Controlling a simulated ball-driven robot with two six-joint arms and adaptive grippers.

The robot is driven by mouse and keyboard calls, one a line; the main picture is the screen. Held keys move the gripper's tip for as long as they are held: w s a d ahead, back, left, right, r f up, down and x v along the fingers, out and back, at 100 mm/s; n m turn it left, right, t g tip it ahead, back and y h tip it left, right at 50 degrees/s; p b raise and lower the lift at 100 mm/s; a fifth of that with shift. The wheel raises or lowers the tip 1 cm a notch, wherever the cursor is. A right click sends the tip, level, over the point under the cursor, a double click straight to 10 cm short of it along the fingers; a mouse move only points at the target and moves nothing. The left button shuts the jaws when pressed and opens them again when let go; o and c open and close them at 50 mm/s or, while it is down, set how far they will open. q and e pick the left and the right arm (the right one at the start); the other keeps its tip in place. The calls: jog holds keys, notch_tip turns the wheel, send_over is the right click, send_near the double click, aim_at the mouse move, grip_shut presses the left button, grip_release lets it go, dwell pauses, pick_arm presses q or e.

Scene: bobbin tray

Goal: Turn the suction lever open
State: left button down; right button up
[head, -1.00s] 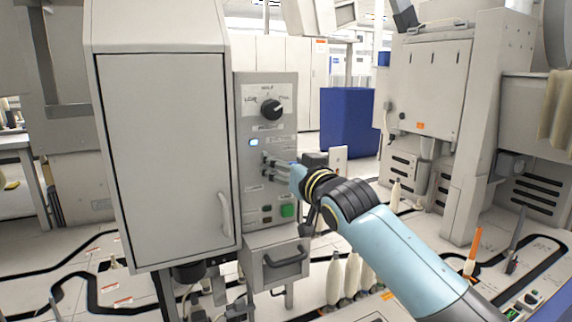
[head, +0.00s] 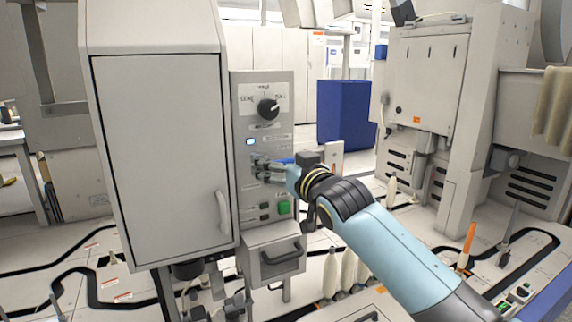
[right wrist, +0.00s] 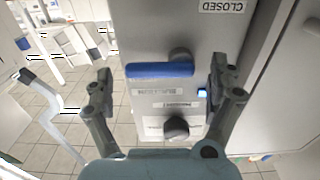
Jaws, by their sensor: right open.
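The suction lever (right wrist: 160,69) is a blue bar on a dark round pivot (right wrist: 181,57) in the right wrist view. It lies crosswise in the picture, between my right gripper's fingers. In the head view a bit of blue lever (head: 287,160) shows just above the gripper; the rest is hidden. My right gripper (head: 262,169) is at the front of the grey control panel (head: 240,190). It is open, with one finger on each side of the lever in the right wrist view (right wrist: 162,83); I see no grip on it. My left gripper is not in view.
A black knob (head: 268,109) and a lit blue button (head: 250,142) sit above the gripper, a green button (head: 284,207) below. A "CLOSED" label (right wrist: 222,6) shows near the lever. A cabinet door (head: 160,150) stands left, a drawer (head: 275,262) below.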

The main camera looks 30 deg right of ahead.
jog(key=s, duration=1.2)
jog(key=shift+a, duration=0.35)
